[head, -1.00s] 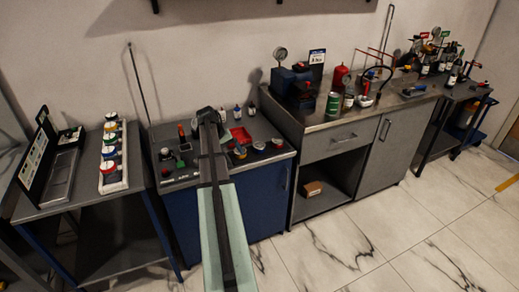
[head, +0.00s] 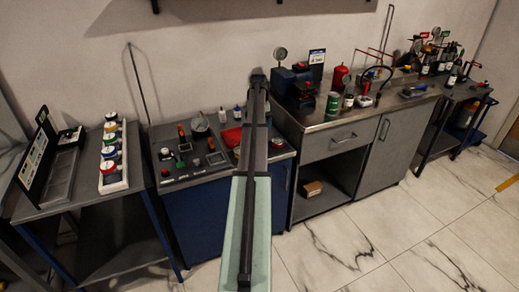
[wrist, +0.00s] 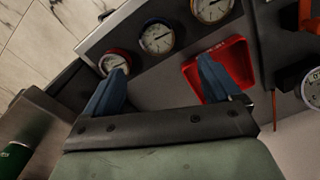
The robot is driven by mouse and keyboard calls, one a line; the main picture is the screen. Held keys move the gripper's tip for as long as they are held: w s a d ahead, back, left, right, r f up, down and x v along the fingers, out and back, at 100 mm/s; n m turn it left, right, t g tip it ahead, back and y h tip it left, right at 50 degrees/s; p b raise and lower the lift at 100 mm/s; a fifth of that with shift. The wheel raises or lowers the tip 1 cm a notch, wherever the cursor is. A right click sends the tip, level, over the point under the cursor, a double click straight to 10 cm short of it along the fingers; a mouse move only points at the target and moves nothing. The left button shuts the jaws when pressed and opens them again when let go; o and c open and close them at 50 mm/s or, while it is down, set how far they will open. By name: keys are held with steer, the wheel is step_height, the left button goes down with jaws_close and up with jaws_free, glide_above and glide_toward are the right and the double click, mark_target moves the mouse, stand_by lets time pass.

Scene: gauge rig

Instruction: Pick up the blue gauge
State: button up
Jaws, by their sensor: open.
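My gripper (wrist: 162,70) is open and empty, with its two blue fingers spread apart in the wrist view. Three round white-faced gauges sit in a row on a panel edge beyond the fingers. The middle gauge (wrist: 157,37) has a dark bluish rim and seems to be the blue one. A red-rimmed gauge (wrist: 113,62) is on its left, close to the left fingertip in the picture. A third gauge (wrist: 212,8) is at the top edge, partly cut off. In the head view my arm hides the middle gauge, and my fingers cannot be made out.
A red tray (wrist: 245,65) lies by the right finger in the wrist view. A blue cabinet (head: 208,225) carries the gauge panel. The steel bench (head: 310,122) adjoins it on the right, with a green can (head: 333,104) on top. A left stand (head: 60,205) holds a white rack of jars.

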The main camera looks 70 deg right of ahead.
step_height(320, 180, down, 5)
steer(key=shift+r, duration=0.15)
steer(key=shift+s+a+f, duration=0.15)
steer(key=shift+a+f, duration=0.05)
steer(key=shift+f, duration=0.55)
steer(key=shift+s+a+f, duration=0.1)
steer(key=shift+s+f, duration=0.05)
steer(key=shift+f, duration=1.75)
steer(key=shift+c, duration=0.3)
steer(key=c, duration=1.2)
steer(key=shift+o, duration=0.2)
steer(key=shift+r, duration=0.15)
